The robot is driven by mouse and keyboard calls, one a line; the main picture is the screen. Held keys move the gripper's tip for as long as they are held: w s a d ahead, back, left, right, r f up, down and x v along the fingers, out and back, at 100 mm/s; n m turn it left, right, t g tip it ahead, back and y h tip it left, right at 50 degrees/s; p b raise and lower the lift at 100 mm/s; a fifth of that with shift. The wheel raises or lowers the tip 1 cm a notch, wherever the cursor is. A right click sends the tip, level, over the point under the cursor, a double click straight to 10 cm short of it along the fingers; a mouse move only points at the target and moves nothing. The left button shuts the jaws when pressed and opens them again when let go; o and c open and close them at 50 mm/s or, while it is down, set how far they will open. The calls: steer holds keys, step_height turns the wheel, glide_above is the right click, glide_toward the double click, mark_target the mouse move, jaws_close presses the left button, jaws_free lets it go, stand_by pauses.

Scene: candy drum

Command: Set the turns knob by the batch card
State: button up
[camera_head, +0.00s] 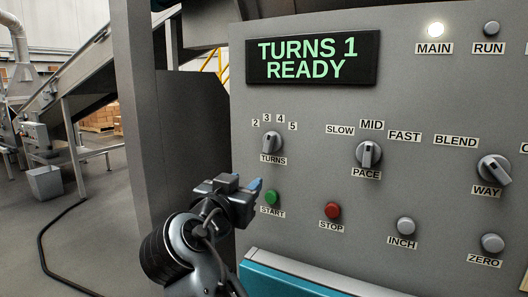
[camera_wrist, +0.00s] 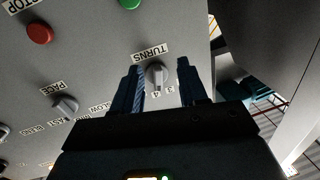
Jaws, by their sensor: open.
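The grey TURNS knob (camera_head: 271,141) sits on the left part of the grey panel under the marks 2, 3, 4 and 5. Its pointer stands close to upright; I cannot tell which mark it meets. The green display (camera_head: 312,58) reads "TURNS 1 READY". My gripper (camera_head: 256,188) is open and empty, below and left of the knob in the head view, beside the START button. In the wrist view, which is upside down, the TURNS knob (camera_wrist: 156,75) appears between the two fingers. I cannot judge the remaining gap. No batch card shows in either view.
The green START button (camera_head: 271,198) and red STOP button (camera_head: 333,210) lie below the knobs. The PACE knob (camera_head: 368,153) and WAY knob (camera_head: 493,169) are to the right. The MAIN lamp (camera_head: 435,30) is lit. A teal edge (camera_head: 290,277) runs under the panel.

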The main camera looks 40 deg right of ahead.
mark_target(268, 142)
step_height(268, 142, up, 7)
steer(key=m+g+h, duration=0.2)
steer(key=m+g, duration=0.1)
steer(key=m, duration=0.1)
steer(key=shift+f+p+x, duration=0.2)
steer(key=shift+p+x, duration=0.2)
steer(key=shift+x, duration=3.7)
steer(key=shift+s, duration=0.1)
steer(key=shift+c, duration=0.4)
jaws_close()
